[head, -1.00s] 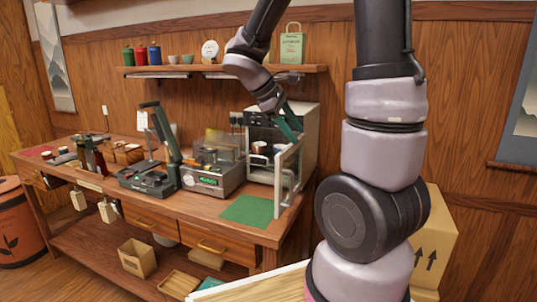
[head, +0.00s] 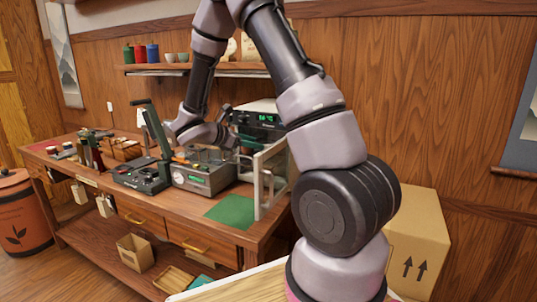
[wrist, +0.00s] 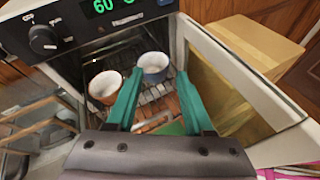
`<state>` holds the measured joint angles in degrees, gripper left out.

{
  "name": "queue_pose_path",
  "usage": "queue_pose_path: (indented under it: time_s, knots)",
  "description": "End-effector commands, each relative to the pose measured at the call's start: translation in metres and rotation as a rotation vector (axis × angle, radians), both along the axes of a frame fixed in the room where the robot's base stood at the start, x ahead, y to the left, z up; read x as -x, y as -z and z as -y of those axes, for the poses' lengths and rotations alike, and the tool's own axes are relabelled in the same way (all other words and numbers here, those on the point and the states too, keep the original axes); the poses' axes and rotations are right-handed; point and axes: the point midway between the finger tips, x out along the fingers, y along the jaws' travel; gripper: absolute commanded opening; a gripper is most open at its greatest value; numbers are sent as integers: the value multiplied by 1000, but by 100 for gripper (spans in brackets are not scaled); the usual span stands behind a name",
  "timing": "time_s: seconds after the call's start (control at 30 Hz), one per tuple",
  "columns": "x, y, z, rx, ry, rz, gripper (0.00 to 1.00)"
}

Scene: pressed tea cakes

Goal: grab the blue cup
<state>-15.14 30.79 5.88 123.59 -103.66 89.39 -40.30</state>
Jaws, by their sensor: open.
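The blue cup (wrist: 153,70), grey-blue outside with a white inside, stands upright on a wire rack (wrist: 150,98) inside an open cabinet. A brown cup (wrist: 104,90) stands just left of it. My gripper (wrist: 160,76) is open and empty, its two green fingers pointing into the cabinet opening with the blue cup beyond the tips. I cannot tell the exact gap. In the head view the cups are hidden behind the cabinet door and my arm.
The cabinet's door (wrist: 245,80) stands open on the right, close to my fingers. Its control panel (head: 257,119) with a green display is above the opening. A grey appliance (head: 203,178) stands left of the cabinet. A green mat (head: 232,211) lies bare in front.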

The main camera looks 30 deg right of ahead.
Motion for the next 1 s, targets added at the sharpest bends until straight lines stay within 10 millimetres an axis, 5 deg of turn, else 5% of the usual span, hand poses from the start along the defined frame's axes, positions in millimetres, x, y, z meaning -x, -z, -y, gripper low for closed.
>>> queue_pose_path:
  time_s: [0.6,0.93,1.0]
  knots:
    - [-10,34,67,-2,4,0,52]
    - [-13,36,73,-2,2,2,52]
    - [-13,36,73,-2,2,2,25]
